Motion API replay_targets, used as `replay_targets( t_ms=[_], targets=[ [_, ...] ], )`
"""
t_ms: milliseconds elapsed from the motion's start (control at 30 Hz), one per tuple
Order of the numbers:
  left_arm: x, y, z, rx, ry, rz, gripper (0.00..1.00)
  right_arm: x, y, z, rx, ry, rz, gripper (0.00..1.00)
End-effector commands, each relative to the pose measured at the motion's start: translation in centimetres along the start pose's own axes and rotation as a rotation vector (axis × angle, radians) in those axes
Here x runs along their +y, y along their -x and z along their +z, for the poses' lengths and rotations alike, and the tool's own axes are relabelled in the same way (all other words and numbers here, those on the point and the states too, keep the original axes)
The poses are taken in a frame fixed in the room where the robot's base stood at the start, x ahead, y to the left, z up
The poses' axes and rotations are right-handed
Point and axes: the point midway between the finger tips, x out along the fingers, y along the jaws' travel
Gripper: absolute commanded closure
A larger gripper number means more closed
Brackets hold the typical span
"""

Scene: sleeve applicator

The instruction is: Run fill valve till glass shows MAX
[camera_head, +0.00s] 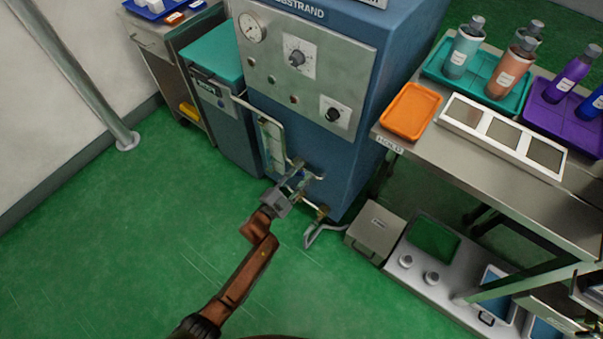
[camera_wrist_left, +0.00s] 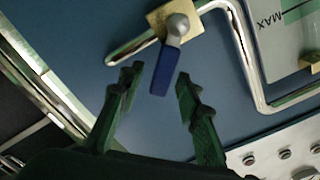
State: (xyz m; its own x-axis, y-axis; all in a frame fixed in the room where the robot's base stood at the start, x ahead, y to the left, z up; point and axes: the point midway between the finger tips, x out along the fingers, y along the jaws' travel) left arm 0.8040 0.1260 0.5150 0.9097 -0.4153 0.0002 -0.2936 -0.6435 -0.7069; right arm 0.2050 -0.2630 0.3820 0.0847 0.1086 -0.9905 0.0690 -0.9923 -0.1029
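The fill valve (camera_wrist_left: 178,24) has a brass body and a blue lever (camera_wrist_left: 162,72) on a bent metal pipe. The lever's end lies between the two dark green fingers of my left gripper (camera_wrist_left: 157,80), which are apart with gaps on both sides. I cannot tell the liquid level. My right gripper is not in view.
The blue machine (camera_head: 360,70) has a gauge (camera_head: 252,27) and dials above. A drain pipe (camera_head: 318,236) and a grey box (camera_head: 375,229) are low at the right. A steel bench (camera_head: 490,190) with trays and bottles stands right. The green floor at left is clear.

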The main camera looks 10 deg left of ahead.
Motion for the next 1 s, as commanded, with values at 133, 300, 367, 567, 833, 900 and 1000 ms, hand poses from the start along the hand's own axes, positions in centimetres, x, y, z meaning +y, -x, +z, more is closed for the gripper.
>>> replay_targets(
  t_ms=[133,300,367,567,833,900,1000],
  targets=[
    [0.1,1.9,0.2,-0.003,-0.001,0.001,0.68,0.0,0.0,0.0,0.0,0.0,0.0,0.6],
    [0.1,5.4,0.2,-0.003,-0.002,0.002,0.68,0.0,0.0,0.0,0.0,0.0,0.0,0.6],
    [0.1,6.7,0.2,-0.003,-0.001,0.002,0.68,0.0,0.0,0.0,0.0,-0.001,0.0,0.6],
    [0.1,10.1,0.1,-0.002,0.0,0.002,0.68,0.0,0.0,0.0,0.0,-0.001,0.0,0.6],
    [0.1,11.8,0.0,-0.001,0.0,0.001,0.68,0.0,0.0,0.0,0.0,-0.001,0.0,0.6],
    [0.1,11.8,0.0,-0.001,0.0,0.001,0.68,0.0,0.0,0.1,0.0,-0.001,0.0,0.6],
    [0.1,11.8,0.1,-0.001,0.0,0.001,0.68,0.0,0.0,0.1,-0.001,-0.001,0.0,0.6]
  ],
)
